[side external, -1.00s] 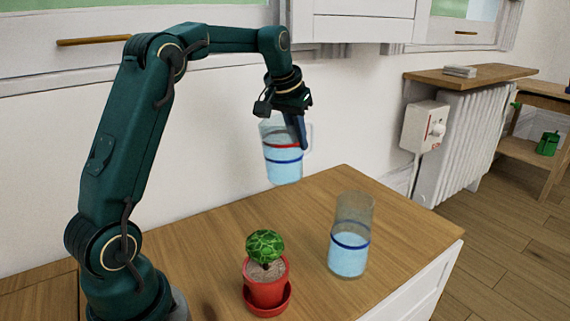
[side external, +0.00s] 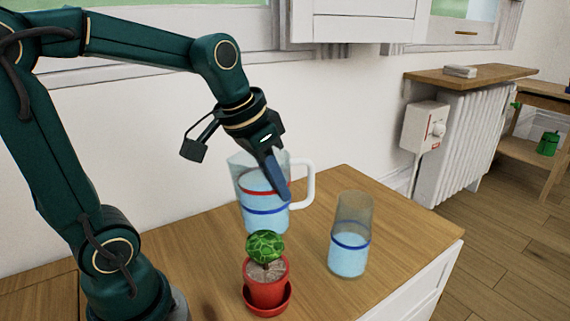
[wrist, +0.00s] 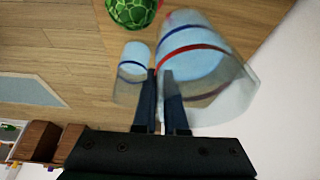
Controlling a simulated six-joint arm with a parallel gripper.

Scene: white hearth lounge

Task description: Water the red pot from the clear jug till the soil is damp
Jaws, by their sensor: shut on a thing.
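My gripper (side external: 277,178) is shut on the clear jug (side external: 262,214), which has a red band, a blue band, a white handle and pale blue water in it. The jug is in the air, slightly tilted, behind and above the red pot (side external: 266,291). In the wrist view the jug (wrist: 195,65) is at the fingers (wrist: 159,78). The pot stands on a red saucer (side external: 285,304) and holds a round green plant (side external: 265,247). Its soil (side external: 279,268) looks grey-brown and dry. The plant also shows at the top of the wrist view (wrist: 131,12).
A clear glass cylinder (side external: 350,245) with a blue band and blue water stands on the wooden top (side external: 400,232), right of the pot. The wall (side external: 150,140) is behind. The wooden top is clear right of the cylinder.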

